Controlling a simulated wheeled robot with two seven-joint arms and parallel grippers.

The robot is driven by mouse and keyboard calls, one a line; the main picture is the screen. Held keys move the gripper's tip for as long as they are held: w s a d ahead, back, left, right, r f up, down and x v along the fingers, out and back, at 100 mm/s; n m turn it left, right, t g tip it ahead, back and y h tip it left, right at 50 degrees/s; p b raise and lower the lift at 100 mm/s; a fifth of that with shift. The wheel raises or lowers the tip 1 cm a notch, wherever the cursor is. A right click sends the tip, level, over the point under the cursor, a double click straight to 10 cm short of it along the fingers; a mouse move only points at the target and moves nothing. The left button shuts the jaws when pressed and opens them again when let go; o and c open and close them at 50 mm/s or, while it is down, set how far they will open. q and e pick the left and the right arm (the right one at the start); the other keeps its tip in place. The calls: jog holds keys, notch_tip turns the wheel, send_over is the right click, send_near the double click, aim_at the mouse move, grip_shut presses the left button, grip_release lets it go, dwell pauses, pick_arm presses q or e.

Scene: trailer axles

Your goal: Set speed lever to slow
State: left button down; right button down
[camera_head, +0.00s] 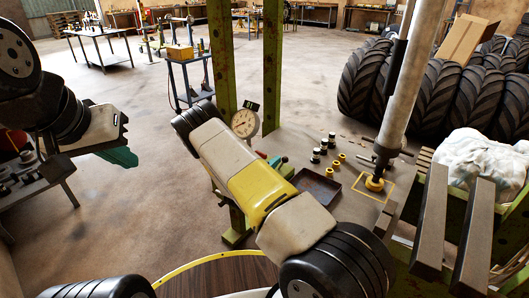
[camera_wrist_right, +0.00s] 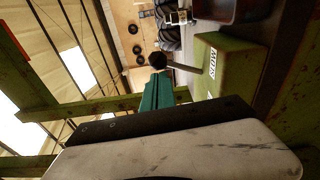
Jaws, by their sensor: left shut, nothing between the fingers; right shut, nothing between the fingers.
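In the right wrist view, the speed lever (camera_wrist_right: 186,67) is a short grey rod with a black knob (camera_wrist_right: 157,61) at its left end. It sticks out from a green box (camera_wrist_right: 228,62) with a white label reading SLOW (camera_wrist_right: 212,58). My right gripper (camera_wrist_right: 157,78) is shut and empty, its teal fingertips just below the knob in the picture. I cannot tell whether they touch it. In the head view, my right forearm hides most of this spot. My left gripper (camera_head: 122,157) is shut and empty at the left, away from the lever.
In the head view, green posts (camera_head: 272,70) stand behind my right arm. A dark tray (camera_head: 316,187) and small black and yellow parts lie to the right. A grey vertical shaft (camera_head: 403,90), large tires (camera_head: 470,95) and a white cloth (camera_head: 482,158) stand further right.

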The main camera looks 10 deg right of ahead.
dwell(0.3)
jog(key=shift+w+a, duration=0.15)
jog(key=shift+a, duration=0.15)
jog(key=w+a, duration=0.1)
jog(key=a, duration=0.1)
jog(key=shift+w+a, duration=0.3)
jog(key=shift+w, duration=0.05)
jog(key=v, duration=1)
jog(key=shift+w+a, duration=0.1)
